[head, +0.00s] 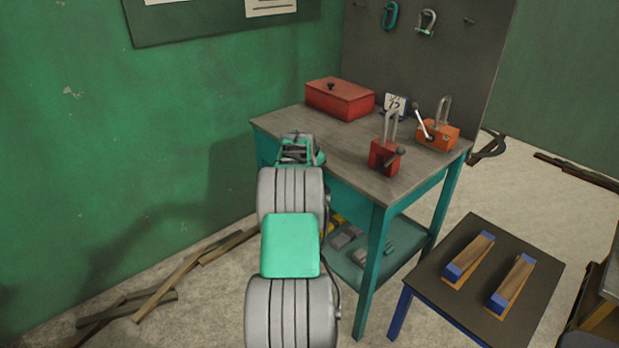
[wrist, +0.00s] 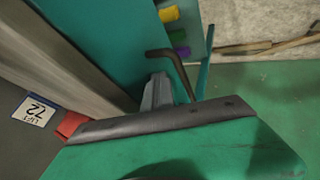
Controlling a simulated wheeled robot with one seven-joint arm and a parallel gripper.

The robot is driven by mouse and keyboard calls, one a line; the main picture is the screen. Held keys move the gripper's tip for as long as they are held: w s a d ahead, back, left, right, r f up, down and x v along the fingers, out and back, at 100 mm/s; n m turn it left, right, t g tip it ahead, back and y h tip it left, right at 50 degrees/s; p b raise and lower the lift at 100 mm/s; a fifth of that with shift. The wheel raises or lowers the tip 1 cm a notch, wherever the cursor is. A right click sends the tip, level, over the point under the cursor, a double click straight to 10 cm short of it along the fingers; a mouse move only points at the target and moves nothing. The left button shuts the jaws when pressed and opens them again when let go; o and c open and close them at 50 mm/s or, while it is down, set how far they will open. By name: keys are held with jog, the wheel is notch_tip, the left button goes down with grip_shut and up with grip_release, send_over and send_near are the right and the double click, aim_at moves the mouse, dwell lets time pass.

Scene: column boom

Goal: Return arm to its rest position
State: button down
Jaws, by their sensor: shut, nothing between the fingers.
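My arm stretches forward from the bottom middle of the head view. It ends in my gripper (head: 298,152), beside the left end of the teal workbench (head: 350,203), close to the edge of its grey top. The gripper looks empty and shut, though its fingertips are small and partly hidden by the arm. In the wrist view, a green and black part fills the lower half and hides much of the scene. The bench's teal side (wrist: 105,45) shows behind it. I cannot tell whether the gripper touches the bench.
A low dark table (head: 476,300) holds two blue-ended blocks. Wooden strips (head: 172,285) lie along the left wall.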

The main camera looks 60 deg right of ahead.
jog(key=w+a+p+v, duration=0.1)
jog(key=p+v, duration=0.1)
jog(key=v, duration=0.6)
jog(key=w+a+r+n+t+y+p, duration=0.1)
jog(key=w+a+r, duration=0.2)
jog(key=a, duration=0.6)
jog(key=w+a+r+y+p, duration=0.1)
jog(key=w+a+r, duration=0.15)
jog(key=a, duration=0.65)
jog(key=w+a+r+n+t+y+p, duration=0.1)
jog(key=w+a+r, duration=0.25)
jog(key=a, duration=0.55)
jog(key=s+a+n+y+p, duration=0.1)
jog(key=s+a, duration=0.4)
jog(key=a, duration=0.6)
jog(key=s+a+r+n+g+y+p, duration=0.1)
jog(key=s+a+p, duration=0.1)
jog(key=s+a, duration=0.4)
jog(key=s+a+n+y+p, duration=0.1)
jog(key=s+a, duration=0.4)
jog(key=a, duration=1)
jog(key=shift+s+a+r+y+p, duration=0.15)
jog(key=shift+s+a+y+p, duration=0.15)
jog(key=shift+s+y+p, duration=0.15)
jog(key=shift+w, duration=0.1)
